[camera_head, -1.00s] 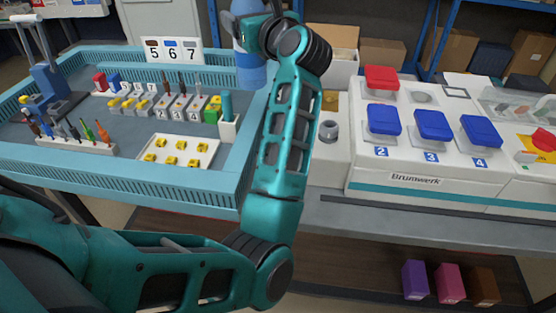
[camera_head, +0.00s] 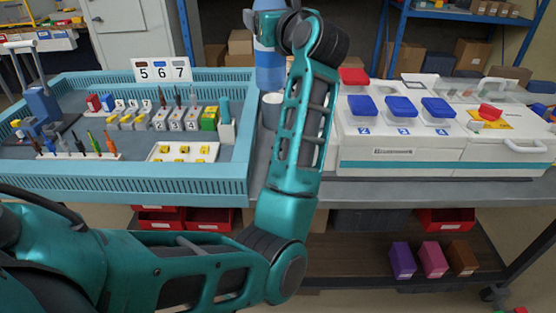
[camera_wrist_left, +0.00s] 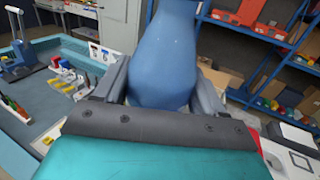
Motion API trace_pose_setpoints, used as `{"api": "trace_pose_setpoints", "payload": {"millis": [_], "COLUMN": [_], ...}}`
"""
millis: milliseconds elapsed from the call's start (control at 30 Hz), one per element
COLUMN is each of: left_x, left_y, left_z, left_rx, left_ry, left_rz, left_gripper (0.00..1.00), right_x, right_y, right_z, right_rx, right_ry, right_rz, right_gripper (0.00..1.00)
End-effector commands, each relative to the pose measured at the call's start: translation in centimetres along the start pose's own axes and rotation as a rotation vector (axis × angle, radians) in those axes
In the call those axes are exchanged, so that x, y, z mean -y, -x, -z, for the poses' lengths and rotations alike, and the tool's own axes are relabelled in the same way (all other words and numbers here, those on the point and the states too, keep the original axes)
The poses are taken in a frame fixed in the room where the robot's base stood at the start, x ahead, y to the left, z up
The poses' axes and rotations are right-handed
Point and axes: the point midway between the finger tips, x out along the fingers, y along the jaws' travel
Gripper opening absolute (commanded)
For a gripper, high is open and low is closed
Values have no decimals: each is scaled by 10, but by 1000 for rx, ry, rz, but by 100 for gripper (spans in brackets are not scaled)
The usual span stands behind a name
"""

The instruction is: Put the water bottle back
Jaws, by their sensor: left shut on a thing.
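The blue water bottle (camera_head: 268,62) is upright in the head view, above the gap between the blue tray and the white socket boxes. My left arm partly hides it. In the left wrist view the bottle (camera_wrist_left: 165,60) fills the middle, between the two grey fingers of my left gripper (camera_wrist_left: 162,95). The gripper is shut on it. The bottle's base is hard to make out, so I cannot tell whether it touches anything. My right gripper is in neither view.
The blue tray (camera_head: 130,184) with tools, blocks and a 5-6-7 sign stands at left. The white socket box (camera_head: 395,155) with red and blue lids stands at right. A grey-white cylinder (camera_head: 271,110) is between them. Purple, pink and brown boxes sit on the lower shelf.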

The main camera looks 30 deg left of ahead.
Motion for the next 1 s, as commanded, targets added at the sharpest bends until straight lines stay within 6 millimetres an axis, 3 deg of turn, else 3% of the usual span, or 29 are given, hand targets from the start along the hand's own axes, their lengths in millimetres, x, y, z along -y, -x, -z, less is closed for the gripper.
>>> {"api": "trace_pose_setpoints", "payload": {"millis": [167, 700, 1000], "left_x": [0, 0, 0], "left_y": [-1, 0, 0], "left_z": [8, 136, 165], "left_rx": [1, 1, 2], "left_ry": [-4, -5, -3], "left_rz": [2, 2, 2], "left_gripper": [28, 28, 28], "right_x": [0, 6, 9], "right_y": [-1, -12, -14], "right_z": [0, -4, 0], "right_rx": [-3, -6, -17], "right_ry": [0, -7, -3], "right_rz": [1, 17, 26], "right_gripper": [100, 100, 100]}}
